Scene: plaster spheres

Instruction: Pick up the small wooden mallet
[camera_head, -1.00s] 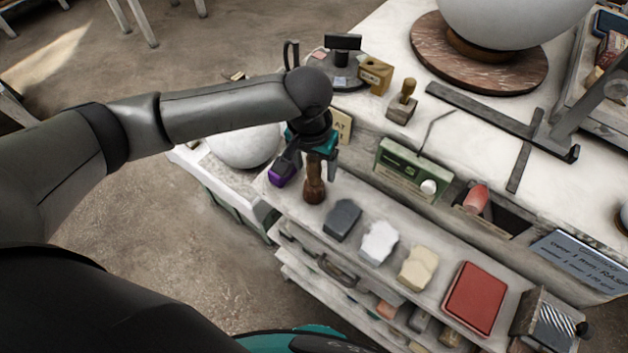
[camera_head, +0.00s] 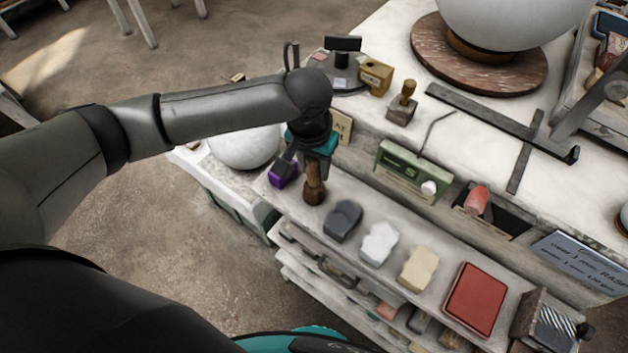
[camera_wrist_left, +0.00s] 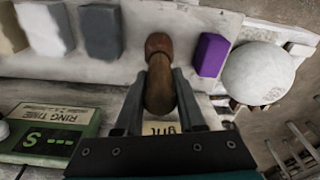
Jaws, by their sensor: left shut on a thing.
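The small wooden mallet (camera_head: 314,194) is brown and stands roughly upright on the upper shelf, its thick head down. It also shows in the left wrist view (camera_wrist_left: 158,92). My left gripper (camera_head: 313,172) comes down over it from above and is shut on its handle. In the wrist view the two fingers (camera_wrist_left: 159,84) lie along either side of the handle. The gripper hides the handle's top in the head view. I cannot tell any gap between the mallet and the shelf. My right gripper is not in view.
A purple block (camera_head: 282,175) stands close left of the mallet. A green timer box (camera_head: 408,172) stands behind.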

